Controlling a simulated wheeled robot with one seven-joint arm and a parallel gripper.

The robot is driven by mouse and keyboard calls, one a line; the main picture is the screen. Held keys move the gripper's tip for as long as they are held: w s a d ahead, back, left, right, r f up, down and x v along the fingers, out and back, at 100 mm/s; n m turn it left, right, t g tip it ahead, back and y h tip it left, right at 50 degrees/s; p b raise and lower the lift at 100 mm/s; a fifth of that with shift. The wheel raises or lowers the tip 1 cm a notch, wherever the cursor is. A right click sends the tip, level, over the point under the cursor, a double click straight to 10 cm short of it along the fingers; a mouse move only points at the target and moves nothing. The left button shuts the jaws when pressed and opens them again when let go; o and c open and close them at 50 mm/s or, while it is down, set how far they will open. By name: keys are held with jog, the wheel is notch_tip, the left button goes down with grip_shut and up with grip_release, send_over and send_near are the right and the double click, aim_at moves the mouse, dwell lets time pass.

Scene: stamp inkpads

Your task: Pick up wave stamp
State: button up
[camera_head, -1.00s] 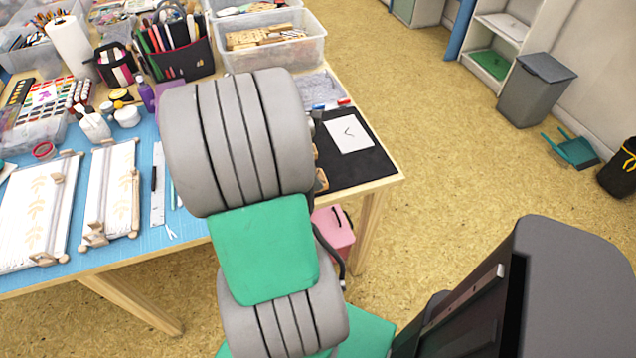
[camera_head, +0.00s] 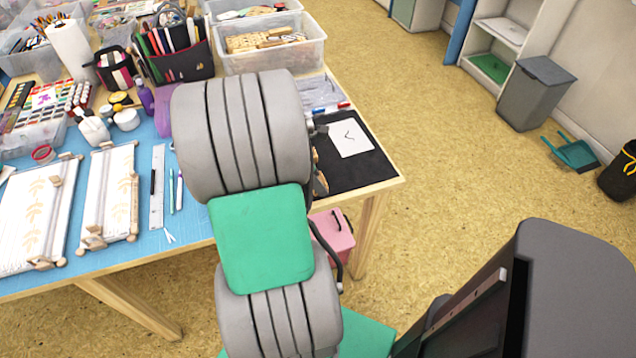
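Small wooden pieces, probably stamps (camera_head: 320,184), peek out past the right edge of my arm, at the left side of the black mat (camera_head: 365,172). Most of that spot is hidden behind my arm, so I cannot tell which piece is the wave stamp. A small grey metal part (camera_head: 314,127) shows beside my arm above the mat's left edge. It may belong to my gripper. The fingers are hidden, so I cannot see whether they are open or hold anything. A white sheet with a dark check-like mark (camera_head: 350,138) lies on the mat.
A clear tray with red and blue items (camera_head: 322,93) stands behind the mat. A clear bin (camera_head: 270,58) of wooden pieces and a dark tool caddy (camera_head: 178,66) stand farther back. Pens, a ruler (camera_head: 157,185) and white frames (camera_head: 107,194) lie on the left.

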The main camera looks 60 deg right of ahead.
aim_at(324, 180)
jog(key=c, duration=0.5)
jog(key=shift+r, duration=0.5)
notch_tip(324, 180, up, 3)
jog(key=shift+s+a+p, duration=0.1)
jog(key=shift+s+p, duration=0.05)
jog(key=shift+p, duration=0.25)
jog(key=s+a+r, duration=0.3)
jog(key=s+a+r+p, duration=0.1)
jog(key=s+a+r, duration=0.2)
jog(key=s, duration=0.1)
jog(key=s+a+r+p, duration=0.1)
jog(key=s+a+r, duration=0.1)
jog(key=s+r, duration=0.1)
jog(key=shift+s+a, duration=0.25)
jog(key=shift+a, duration=0.15)
